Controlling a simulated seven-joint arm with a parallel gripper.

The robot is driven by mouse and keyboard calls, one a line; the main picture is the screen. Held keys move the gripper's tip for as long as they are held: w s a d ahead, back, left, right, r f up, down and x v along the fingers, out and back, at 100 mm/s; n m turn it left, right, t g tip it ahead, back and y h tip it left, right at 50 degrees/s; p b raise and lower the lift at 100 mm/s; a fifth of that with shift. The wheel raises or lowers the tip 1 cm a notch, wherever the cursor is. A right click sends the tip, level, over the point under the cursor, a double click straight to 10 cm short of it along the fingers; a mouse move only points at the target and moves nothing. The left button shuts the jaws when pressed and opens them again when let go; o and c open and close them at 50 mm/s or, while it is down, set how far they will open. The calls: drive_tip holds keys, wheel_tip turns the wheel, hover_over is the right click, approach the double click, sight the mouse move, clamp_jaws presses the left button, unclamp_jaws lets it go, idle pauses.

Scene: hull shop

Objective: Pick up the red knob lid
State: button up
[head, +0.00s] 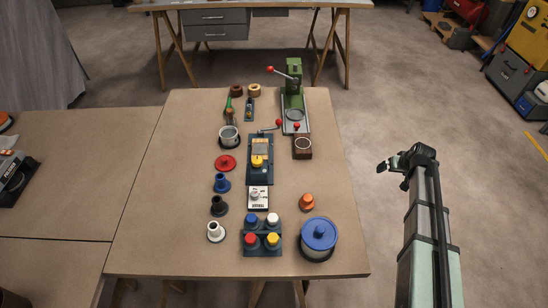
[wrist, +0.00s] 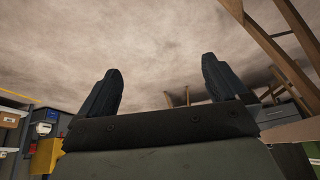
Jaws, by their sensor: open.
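The red knob lid (head: 225,163) is a flat red disc with a small raised knob. It lies on the left part of the brown workbench (head: 185,130), between a glass jar (head: 229,138) and a blue flanged piece (head: 222,183). My gripper (head: 384,166) is off the bench's right side, well apart from the lid, with other bench items between them. In the wrist view my gripper (wrist: 162,72) has its two dark fingers spread with nothing between them. The lid does not show in the wrist view.
A green press (head: 293,90) with a red-balled lever stands at the bench's back right. A blue-lidded pot (head: 318,236), an orange piece (head: 307,202) and a block of coloured knobs (head: 262,242) stand towards the front. The bench's right strip is clear.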

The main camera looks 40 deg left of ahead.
drive_tip(key=w+a+r+n+t+y, duration=0.15)
drive_tip(key=w+a+r, duration=0.25)
drive_tip(key=a+r, duration=1.05)
drive_tip(key=s+a+r+n, duration=0.1)
drive_tip(key=s+a+r, duration=0.4)
drive_tip(key=a, duration=0.2)
wheel_tip(320, 180, up, 6)
drive_tip(key=g+h, duration=0.5)
hover_over(224, 158)
drive_tip(key=shift+n, duration=0.45)
wheel_tip(224, 158, down, 14)
drive_tip(key=shift+r, duration=0.25)
